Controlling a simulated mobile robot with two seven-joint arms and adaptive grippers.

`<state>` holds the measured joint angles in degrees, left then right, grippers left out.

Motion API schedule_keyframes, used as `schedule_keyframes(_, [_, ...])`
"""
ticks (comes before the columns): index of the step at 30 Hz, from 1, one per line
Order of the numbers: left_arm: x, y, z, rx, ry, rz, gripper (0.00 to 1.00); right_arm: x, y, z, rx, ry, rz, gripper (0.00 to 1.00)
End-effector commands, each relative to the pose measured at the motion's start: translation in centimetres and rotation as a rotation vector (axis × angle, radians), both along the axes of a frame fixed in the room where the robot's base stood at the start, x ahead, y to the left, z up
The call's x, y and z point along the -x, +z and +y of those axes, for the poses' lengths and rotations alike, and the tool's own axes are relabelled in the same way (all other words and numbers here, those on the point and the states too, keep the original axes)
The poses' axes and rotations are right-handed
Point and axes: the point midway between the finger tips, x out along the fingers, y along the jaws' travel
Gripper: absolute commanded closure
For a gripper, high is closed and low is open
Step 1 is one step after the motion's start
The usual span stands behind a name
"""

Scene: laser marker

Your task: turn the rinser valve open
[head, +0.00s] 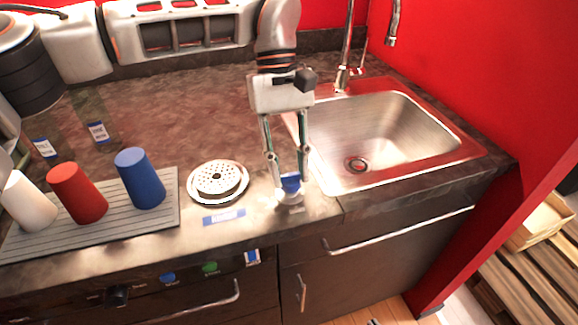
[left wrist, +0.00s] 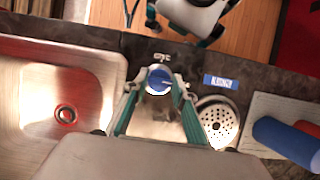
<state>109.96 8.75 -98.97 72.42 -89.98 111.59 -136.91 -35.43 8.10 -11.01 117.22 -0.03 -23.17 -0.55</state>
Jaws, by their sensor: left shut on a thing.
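The rinser valve has a blue knob (head: 290,183) on a pale round base on the counter by the sink's left front corner. The knob also shows in the left wrist view (left wrist: 159,79). My left gripper (head: 288,180) comes down from above, its two fingers closed on either side of the knob. In the left wrist view the fingertips (left wrist: 158,82) flank the knob. The rinser (head: 218,178), a round perforated metal plate, lies just left of the valve in the head view.
A steel sink (head: 375,135) with a tall faucet (head: 346,50) is to the right. A grey ribbed mat (head: 105,228) holds white, red and blue (head: 140,178) cups at left. A blue label (head: 223,216) is in front of the rinser. Drawer handles line the counter front.

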Motion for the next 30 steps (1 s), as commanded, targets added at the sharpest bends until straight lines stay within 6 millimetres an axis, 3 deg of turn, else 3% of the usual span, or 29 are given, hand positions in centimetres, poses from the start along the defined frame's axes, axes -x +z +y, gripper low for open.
schedule_keyframes(11, [-0.1, 0.2, 0.0, 0.002, -0.004, -0.005, 0.95, 0.0, 0.1, 0.0, 0.000, 0.000, -0.001, 1.00])
schedule_keyframes(12, [-0.1, 0.2, 0.0, 0.002, -0.004, -0.005, 0.66, 0.0, 0.1, 0.0, 0.000, 0.000, -0.001, 1.00])
schedule_keyframes(13, [-0.1, 0.2, 0.0, 0.002, -0.004, -0.005, 0.58, 0.0, 0.1, 0.0, -0.001, 0.000, -0.001, 1.00])
schedule_keyframes(14, [-0.1, 0.2, 0.0, 0.002, -0.004, -0.005, 0.57, 0.0, 0.1, 0.0, -0.001, 0.000, -0.001, 1.00])
schedule_keyframes(25, [-0.1, 0.3, 0.0, 0.001, -0.003, -0.002, 0.57, 0.2, 0.0, 0.1, -0.002, 0.002, 0.001, 1.00])
schedule_keyframes(30, [-0.9, 2.1, 0.2, 0.000, -0.001, -0.005, 0.57, 0.1, 0.0, 0.1, -0.002, 0.001, 0.001, 1.00])
